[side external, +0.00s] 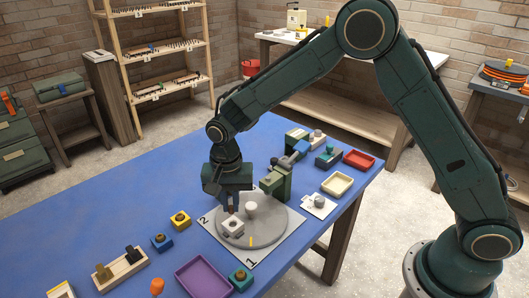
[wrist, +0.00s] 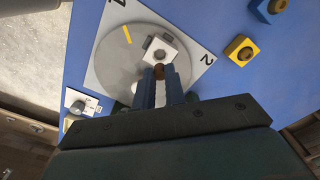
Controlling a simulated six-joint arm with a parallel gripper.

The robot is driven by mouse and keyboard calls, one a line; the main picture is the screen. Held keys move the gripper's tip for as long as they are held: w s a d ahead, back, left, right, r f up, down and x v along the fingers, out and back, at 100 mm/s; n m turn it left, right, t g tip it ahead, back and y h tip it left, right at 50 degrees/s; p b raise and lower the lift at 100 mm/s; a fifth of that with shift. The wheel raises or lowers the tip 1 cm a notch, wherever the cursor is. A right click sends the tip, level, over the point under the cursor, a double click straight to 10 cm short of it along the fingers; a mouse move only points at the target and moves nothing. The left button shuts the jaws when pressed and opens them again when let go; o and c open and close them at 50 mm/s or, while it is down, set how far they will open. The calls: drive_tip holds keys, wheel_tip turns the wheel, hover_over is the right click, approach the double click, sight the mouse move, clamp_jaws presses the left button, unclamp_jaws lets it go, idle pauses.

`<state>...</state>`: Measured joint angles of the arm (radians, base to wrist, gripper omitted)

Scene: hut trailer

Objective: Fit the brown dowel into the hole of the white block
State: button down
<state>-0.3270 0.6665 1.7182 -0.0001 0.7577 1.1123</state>
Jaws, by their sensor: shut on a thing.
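The white block (side external: 232,229) sits on the grey turntable near its left edge. Its dark round hole faces up in the wrist view (wrist: 151,43). My gripper (side external: 232,207) points down just behind the block in the side view. In the wrist view my gripper (wrist: 160,75) is shut on the brown dowel (wrist: 159,71), whose end shows between the fingertips beside the block. The dowel appears outside the hole; its height above the block is hard to tell. The fingers hide most of the dowel.
The round grey turntable (side external: 265,232) has a yellow mark and a white peg (side external: 251,209), close to my gripper. A green vise-like fixture (side external: 277,180) stands behind. Yellow (side external: 181,219) and blue (side external: 161,242) blocks lie left; a purple tray (side external: 204,277) lies in front.

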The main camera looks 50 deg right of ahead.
sight(231, 212)
drive_tip(key=shift+f, duration=1.65)
drive_tip(key=shift+f, duration=0.75)
idle(1.1)
drive_tip(key=c, duration=1.4)
unclamp_jaws()
wheel_tip(231, 212, up, 14)
drive_tip(key=shift+f, duration=0.1)
